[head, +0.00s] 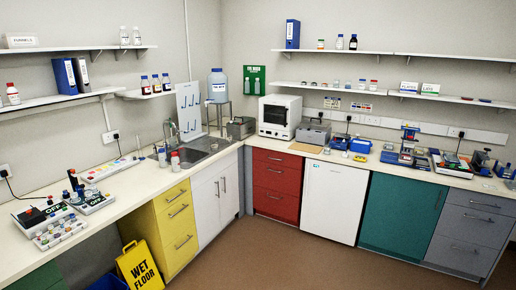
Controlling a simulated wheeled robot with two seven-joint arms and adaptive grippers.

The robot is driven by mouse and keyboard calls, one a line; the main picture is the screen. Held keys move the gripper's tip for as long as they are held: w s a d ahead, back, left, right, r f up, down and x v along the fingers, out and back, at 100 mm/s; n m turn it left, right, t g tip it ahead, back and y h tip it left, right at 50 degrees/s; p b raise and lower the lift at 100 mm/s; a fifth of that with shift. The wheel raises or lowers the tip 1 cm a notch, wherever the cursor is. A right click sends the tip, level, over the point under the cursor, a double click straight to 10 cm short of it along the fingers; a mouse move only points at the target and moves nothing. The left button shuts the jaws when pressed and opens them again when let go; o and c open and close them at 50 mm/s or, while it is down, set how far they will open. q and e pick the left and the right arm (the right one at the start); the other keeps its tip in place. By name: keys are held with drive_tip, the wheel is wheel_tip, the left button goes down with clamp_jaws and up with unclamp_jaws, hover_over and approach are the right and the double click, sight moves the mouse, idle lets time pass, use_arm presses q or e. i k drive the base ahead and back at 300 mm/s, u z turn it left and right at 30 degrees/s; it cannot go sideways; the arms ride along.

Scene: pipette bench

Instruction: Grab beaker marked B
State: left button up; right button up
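I cannot make out a beaker with a readable B mark in the head view. Several small vessels stand by the sink (213,147) on the left counter (120,182), among them a red-capped bottle (175,161) and a small bluish item (162,157). They are too small to tell whether one is a beaker. Neither of my grippers shows in this view.
Left counter holds devices marked OFF (57,208) and a tray of coloured items (60,232). A yellow wet floor sign (140,265) leans by the yellow drawers (178,222). Blue equipment (405,150) crowds the right counter. The brown floor (285,262) is open in the middle.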

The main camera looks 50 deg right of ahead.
sight(214, 147)
drive_tip(key=z, duration=0.25)
drive_tip(key=k, duration=0.7)
drive_tip(key=z, duration=1.75)
drive_tip(key=i, duration=1.55)
drive_tip(key=z, duration=0.9)
drive_tip(key=i, duration=1.95)
drive_tip(key=u, duration=0.5)
drive_tip(key=i, duration=1.3)
drive_tip(key=u, duration=1.65)
drive_tip(key=i, duration=0.8)
drive_tip(key=u, duration=0.65)
drive_tip(key=k, duration=0.5)
drive_tip(key=z, duration=1.05)
drive_tip(key=i, duration=0.7)
drive_tip(key=u, duration=0.1)
